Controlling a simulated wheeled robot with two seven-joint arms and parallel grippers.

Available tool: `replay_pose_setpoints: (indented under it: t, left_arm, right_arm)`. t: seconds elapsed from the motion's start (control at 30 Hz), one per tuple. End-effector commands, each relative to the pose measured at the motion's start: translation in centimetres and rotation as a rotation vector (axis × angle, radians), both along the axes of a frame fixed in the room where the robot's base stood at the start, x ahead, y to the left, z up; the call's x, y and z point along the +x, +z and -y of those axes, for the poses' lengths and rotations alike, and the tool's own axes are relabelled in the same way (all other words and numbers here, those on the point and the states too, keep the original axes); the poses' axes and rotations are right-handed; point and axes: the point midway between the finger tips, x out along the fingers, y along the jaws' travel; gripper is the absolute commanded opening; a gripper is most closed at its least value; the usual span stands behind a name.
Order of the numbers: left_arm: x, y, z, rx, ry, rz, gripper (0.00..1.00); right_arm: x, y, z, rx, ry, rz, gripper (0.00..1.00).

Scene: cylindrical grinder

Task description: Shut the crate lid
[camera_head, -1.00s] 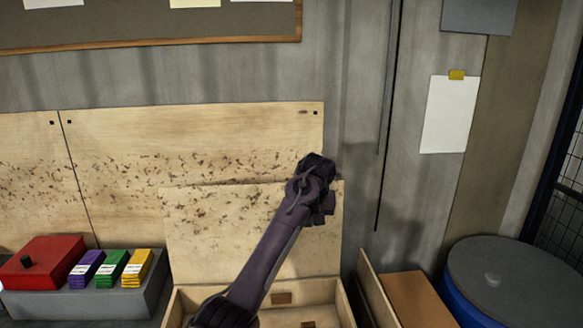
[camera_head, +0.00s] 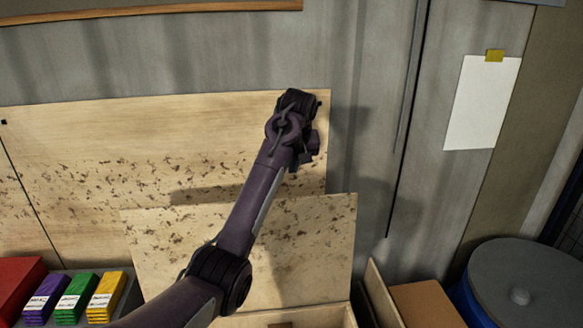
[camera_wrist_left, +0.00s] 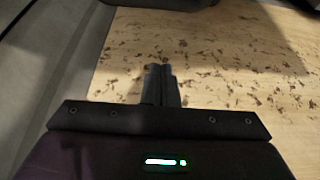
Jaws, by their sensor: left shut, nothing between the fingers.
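The crate lid (camera_head: 310,255) is a pale plywood panel with brown specks. It stands raised at the back of the wooden crate (camera_head: 335,318), leaning forward, its top edge clear of the wall board. Only a strip of the crate shows at the bottom of the head view. My left arm crosses in front of the lid, and my left gripper (camera_head: 298,112) is above its top edge. In the left wrist view the fingers (camera_wrist_left: 160,84) are shut and empty over a speckled wood surface. Whether they touch it I cannot tell. My right gripper is not in view.
Speckled plywood boards (camera_head: 90,125) line the wall behind. Purple, green and yellow packs (camera_head: 75,297) and a red box (camera_head: 18,285) are at the lower left. A brown box (camera_head: 425,303) and a grey-lidded blue drum (camera_head: 515,283) stand to the right.

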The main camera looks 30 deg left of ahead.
Motion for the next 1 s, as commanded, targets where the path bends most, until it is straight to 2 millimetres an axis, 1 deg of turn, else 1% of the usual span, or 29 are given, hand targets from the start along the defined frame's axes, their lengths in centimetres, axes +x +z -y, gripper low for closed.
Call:
replay_pose_setpoints:
  t: [0.03,0.07,0.2,0.27,0.33,0.4,0.47,0.6,0.7,0.83,1.0]
  left_arm:
    - [0.3,-1.1,-0.2,-0.001,0.000,-0.006,0.00]
    - [0.5,-1.7,-0.4,-0.001,0.000,-0.006,0.00]
    - [1.3,-4.4,-1.1,-0.001,0.001,-0.007,0.00]
    - [1.6,-5.4,-1.4,-0.001,-0.001,-0.007,0.00]
    - [2.0,-6.5,-1.8,-0.001,0.000,-0.007,0.00]
    - [2.3,-7.5,-2.0,-0.001,0.000,-0.004,0.00]
    - [1.7,-7.3,-1.3,0.000,-0.002,-0.001,0.00]
    - [0.5,-7.4,-0.4,0.000,-0.002,-0.001,0.00]
    - [-0.1,-7.4,0.1,-0.001,-0.001,-0.002,0.00]
    - [-0.6,-7.5,0.5,-0.001,-0.001,-0.003,0.00]
    - [-0.8,-7.4,0.7,-0.001,-0.001,-0.003,0.00]
  right_arm:
    - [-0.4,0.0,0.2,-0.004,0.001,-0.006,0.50]
    - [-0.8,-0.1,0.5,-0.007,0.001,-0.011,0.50]
    - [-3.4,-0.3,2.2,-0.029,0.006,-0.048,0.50]
    - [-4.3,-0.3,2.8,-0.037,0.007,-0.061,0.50]
    - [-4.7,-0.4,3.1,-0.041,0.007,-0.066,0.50]
    - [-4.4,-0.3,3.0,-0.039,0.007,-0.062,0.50]
    - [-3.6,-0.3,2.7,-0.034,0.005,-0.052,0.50]
    - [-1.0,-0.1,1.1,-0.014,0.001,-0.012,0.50]
    - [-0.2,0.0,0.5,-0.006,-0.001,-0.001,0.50]
    - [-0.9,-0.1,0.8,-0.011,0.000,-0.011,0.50]
    - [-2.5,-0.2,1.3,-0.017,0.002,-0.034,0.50]
